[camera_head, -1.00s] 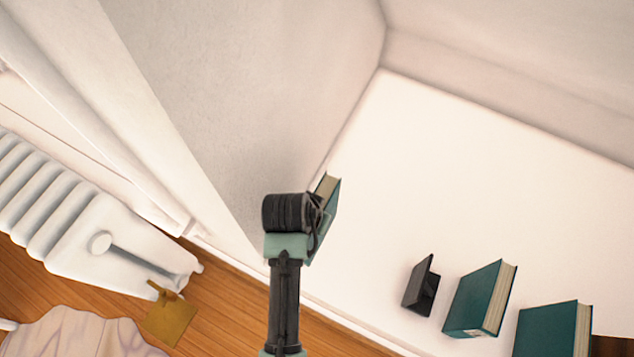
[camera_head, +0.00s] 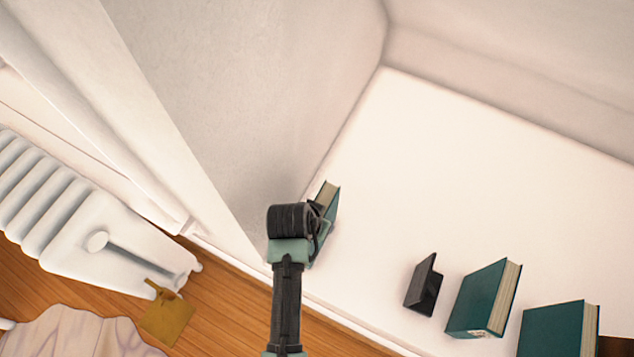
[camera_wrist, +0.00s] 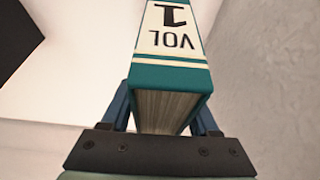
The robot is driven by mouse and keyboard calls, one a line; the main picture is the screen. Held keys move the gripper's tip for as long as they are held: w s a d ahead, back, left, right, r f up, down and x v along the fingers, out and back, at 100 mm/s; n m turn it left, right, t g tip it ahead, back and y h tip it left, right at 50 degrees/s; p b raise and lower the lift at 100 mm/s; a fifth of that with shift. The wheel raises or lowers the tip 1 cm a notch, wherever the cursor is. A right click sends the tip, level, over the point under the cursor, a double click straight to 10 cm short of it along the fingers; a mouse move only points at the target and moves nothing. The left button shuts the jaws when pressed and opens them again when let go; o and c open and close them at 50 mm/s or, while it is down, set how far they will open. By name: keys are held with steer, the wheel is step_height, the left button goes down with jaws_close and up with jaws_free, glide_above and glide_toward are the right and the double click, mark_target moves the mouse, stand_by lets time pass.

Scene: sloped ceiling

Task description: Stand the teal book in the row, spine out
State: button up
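My gripper (camera_wrist: 163,125) is shut on a teal book with cream pages. In the wrist view the book (camera_wrist: 172,72) sits between the two fingers, its spine marked "VOL 1" on a cream band. In the head view the held book (camera_head: 328,200) is partly hidden behind my wrist, close to the pale wall at the left end of the white surface (camera_head: 450,170).
A sloped pale wall (camera_head: 220,90) rises just left of my gripper. A white radiator (camera_head: 90,220), a brass-coloured plate (camera_head: 168,318) and wooden floor lie at the left. The white surface between my gripper and the bookend is clear.

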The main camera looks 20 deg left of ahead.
steer(key=shift+o, duration=0.7)
steer(key=p+v, duration=0.3)
steer(key=v, duration=0.8)
steer(key=shift+r+p, duration=0.3)
steer(key=shift+r, duration=0.15)
steer(key=shift+s+r, duration=0.15)
steer(key=shift+r, duration=0.05)
